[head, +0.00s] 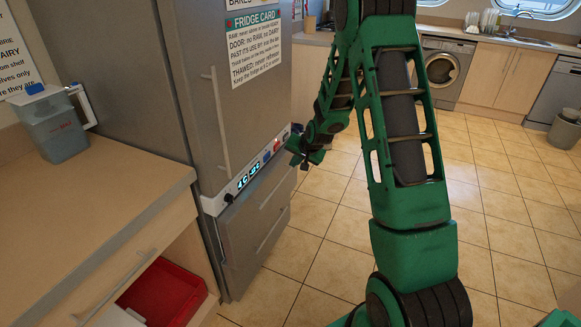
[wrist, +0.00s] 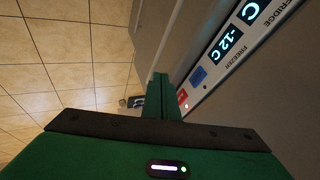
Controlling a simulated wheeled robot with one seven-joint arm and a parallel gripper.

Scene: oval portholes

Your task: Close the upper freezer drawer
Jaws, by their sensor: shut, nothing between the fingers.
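The tall grey fridge-freezer (head: 255,100) stands left of centre in the head view. Its freezer drawers are below the lit control panel. The upper freezer drawer (head: 262,193) has a slanting bar handle and looks about flush with the front; I cannot tell whether a small gap remains. My gripper (head: 301,158) is beside the right end of the panel, in front of the fridge-freezer. In the wrist view my gripper (wrist: 160,80) is shut and empty, its fingers close to the panel (wrist: 215,60). Contact cannot be told.
A wooden counter (head: 90,205) with a grey tub (head: 48,125) is at left. Below it, an open counter drawer holds a red tray (head: 165,293). A washing machine (head: 442,70) stands at the back.

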